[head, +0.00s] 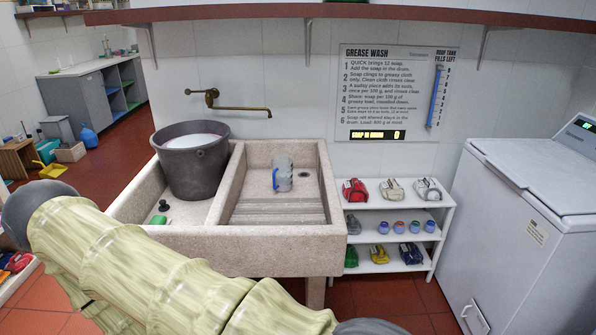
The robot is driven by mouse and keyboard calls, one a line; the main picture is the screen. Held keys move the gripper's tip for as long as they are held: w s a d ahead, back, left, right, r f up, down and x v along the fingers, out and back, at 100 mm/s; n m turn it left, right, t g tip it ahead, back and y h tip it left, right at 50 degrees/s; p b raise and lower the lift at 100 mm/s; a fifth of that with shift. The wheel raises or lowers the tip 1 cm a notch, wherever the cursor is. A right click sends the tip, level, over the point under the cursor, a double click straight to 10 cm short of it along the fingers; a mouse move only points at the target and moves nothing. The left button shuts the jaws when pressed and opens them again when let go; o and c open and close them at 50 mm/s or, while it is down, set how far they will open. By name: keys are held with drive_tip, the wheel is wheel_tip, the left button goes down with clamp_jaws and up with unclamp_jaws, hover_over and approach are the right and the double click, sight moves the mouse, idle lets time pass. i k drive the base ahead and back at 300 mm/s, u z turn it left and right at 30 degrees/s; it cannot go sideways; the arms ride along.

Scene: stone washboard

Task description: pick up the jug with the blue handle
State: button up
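The jug (284,174) is a clear, bluish vessel standing upright in the right basin of the stone washboard sink (245,233). Its blue handle (275,178) is on its left side. It stands behind the ridged slope of the basin, near the back wall. My arm crosses the lower left of the head view, in front of the sink. My gripper does not show in this view, so its opening and its place relative to the jug are hidden.
A grey bucket (191,165) of whitish water fills the back of the left basin. A green soap block (158,220) lies in front of it. A brass tap (238,104) is on the wall. A white shelf (398,205) and white machine (545,205) stand right.

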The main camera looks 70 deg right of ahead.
sight(280, 177)
drive_tip(key=z, duration=1.5)
